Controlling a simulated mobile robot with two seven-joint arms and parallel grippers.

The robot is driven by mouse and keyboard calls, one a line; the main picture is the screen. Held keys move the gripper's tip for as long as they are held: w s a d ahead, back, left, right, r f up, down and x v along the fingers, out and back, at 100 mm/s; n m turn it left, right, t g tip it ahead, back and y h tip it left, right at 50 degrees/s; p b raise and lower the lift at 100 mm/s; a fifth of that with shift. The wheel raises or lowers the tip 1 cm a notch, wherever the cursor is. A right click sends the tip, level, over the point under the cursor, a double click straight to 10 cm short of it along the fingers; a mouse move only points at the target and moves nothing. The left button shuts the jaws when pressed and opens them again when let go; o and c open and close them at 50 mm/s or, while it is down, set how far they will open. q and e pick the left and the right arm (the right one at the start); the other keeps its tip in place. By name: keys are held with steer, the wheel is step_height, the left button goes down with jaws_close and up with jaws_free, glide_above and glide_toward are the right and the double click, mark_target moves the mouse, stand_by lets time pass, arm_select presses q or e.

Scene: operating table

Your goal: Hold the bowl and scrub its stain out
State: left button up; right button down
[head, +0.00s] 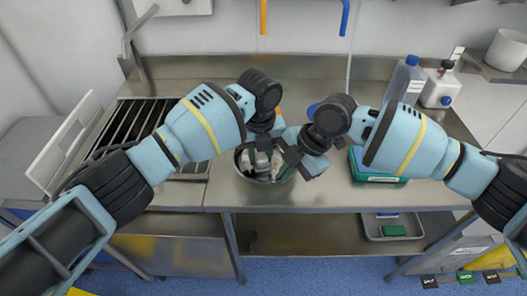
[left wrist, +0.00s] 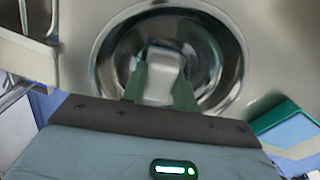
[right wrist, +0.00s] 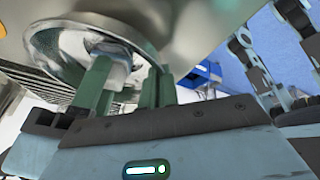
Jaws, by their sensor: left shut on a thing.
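The shiny metal bowl (head: 242,168) stands on the steel counter near its front edge. My left gripper (head: 260,163) reaches down into it, shut on a pale grey-white block, probably a sponge (left wrist: 163,68). The block covers the middle of the bowl in the left wrist view, where the bowl's inner wall (left wrist: 217,55) shows around it. My right gripper (head: 291,162) is at the bowl's right side. In the right wrist view its green fingers (right wrist: 130,80) stand apart with the bowl's wall between them. Contact with the wall cannot be made out. No stain is clearly visible.
A green-and-blue box (head: 377,172) sits on the counter right of the bowl, behind my right arm. Bottles (head: 438,90) stand at the back right. A slatted rack (head: 140,118) is at the left. A grey tray (head: 408,237) lies on the lower shelf.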

stand_by(0.3)
arm_select(q)
steer(key=shift+w+d, duration=0.65)
steer(key=shift+d, duration=0.2)
steer(key=shift+s+a, duration=0.75)
steer(key=shift+a, duration=0.15)
steer(key=shift+w, duration=0.1)
steer(key=shift+w+d, duration=0.65)
steer(key=shift+d, duration=0.3)
